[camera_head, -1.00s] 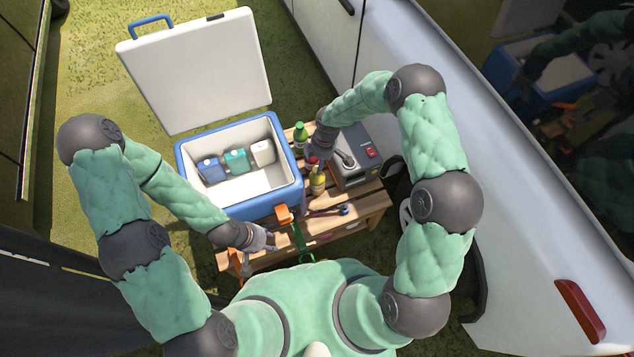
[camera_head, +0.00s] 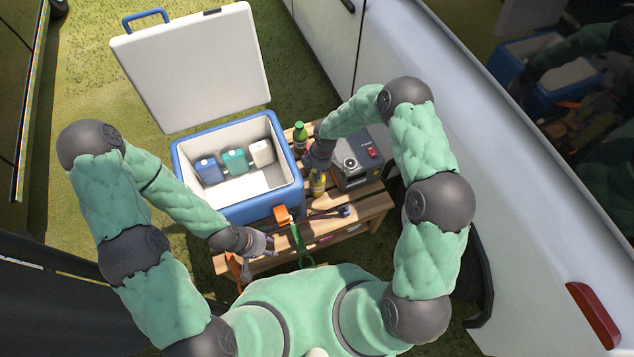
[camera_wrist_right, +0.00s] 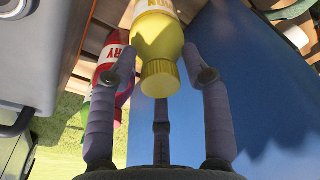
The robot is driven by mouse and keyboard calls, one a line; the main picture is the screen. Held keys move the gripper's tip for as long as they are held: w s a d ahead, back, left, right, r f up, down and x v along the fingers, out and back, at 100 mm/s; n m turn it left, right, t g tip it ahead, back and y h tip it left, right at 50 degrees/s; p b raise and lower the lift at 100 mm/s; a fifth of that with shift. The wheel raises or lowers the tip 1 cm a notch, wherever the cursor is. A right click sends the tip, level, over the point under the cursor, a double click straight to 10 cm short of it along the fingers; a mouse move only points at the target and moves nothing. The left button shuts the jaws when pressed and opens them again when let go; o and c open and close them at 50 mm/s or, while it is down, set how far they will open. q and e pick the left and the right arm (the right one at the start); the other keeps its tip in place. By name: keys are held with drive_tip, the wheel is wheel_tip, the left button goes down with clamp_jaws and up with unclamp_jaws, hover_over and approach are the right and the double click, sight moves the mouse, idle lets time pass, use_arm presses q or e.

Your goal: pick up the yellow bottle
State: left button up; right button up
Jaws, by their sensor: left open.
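The yellow bottle (camera_head: 317,185) stands on the wooden table between the blue cooler and the grey machine. In the right wrist view the yellow bottle (camera_wrist_right: 160,45) shows its ribbed cap towards my palm. My right gripper (camera_head: 318,162) is just above and behind the bottle in the head view. In the wrist view the right gripper (camera_wrist_right: 160,75) is open, its fingers spread on both sides of the bottle's cap and neck, with the third finger below. Whether they touch it I cannot tell. My left gripper (camera_head: 266,244) is open and empty over the table's front left part.
The open blue cooler (camera_head: 255,208) holds several small containers. A green bottle (camera_head: 300,132) stands behind my right gripper. A red bottle (camera_wrist_right: 113,58) is close beside the yellow one. The grey machine (camera_head: 352,168) stands right. Tools lie on the table (camera_head: 368,205) in front.

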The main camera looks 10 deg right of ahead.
clamp_jaws()
